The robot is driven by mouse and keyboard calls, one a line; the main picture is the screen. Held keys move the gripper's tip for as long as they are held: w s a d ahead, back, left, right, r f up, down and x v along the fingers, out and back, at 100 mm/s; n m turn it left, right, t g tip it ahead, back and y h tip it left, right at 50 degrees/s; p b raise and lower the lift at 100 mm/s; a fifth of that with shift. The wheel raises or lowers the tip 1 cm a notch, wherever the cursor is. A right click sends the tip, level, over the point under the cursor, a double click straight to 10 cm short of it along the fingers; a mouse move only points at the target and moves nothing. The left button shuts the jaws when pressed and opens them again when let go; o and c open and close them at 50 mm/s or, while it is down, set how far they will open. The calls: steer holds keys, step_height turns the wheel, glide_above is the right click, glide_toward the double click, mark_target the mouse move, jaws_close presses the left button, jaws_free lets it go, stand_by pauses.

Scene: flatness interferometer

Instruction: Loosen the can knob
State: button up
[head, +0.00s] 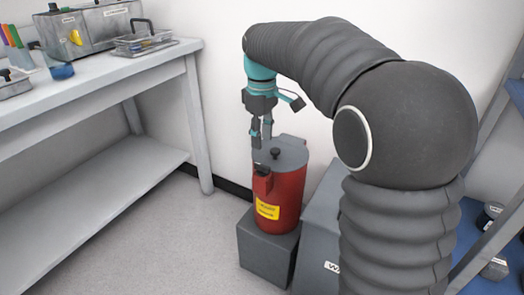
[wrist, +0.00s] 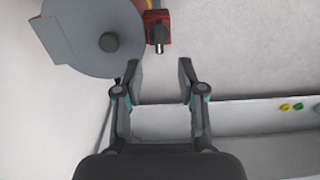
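A red can (head: 288,200) with a grey lid and a yellow label stands upright on a grey block. A round black knob (head: 276,153) sits on top of the lid, and it also shows in the wrist view (wrist: 109,42). A small red box on the can's side carries a second dark knob (head: 262,169), seen in the wrist view (wrist: 159,35) too. My gripper (head: 262,137) is above the can, pointing down. In the wrist view its fingers (wrist: 159,68) are spread with nothing between them. Both knobs lie ahead of the fingertips there, apart from them.
The can's grey block (head: 266,262) stands beside a grey labelled bin (head: 322,255). A white bench (head: 110,77) with metal boxes and a wire basket (head: 143,43) is at left. A blue shelf (head: 475,238) is at right. The floor between bench and can is clear.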

steer(key=shift+r, duration=1.55)
steer(key=f+m, duration=0.3)
steer(key=shift+w+f+t, duration=0.25)
steer(key=shift+f+t, duration=0.05)
steer(key=s+d+f+m+t, duration=0.1)
steer(key=s+d, duration=0.3)
steer(key=s, duration=0.5)
steer(key=s+d+f+m+t, duration=0.1)
steer(key=s+d+m+t, duration=0.1)
steer(key=s, duration=0.7)
steer(key=s+d+f+m+t, duration=0.1)
steer(key=s+d+m+t, duration=0.1)
steer(key=s+d+m, duration=0.3)
steer(key=shift+s+d+f, duration=0.3)
steer(key=shift+s+d, duration=0.05)
steer(key=shift+s, duration=1.9)
steer(key=shift+o, duration=0.2)
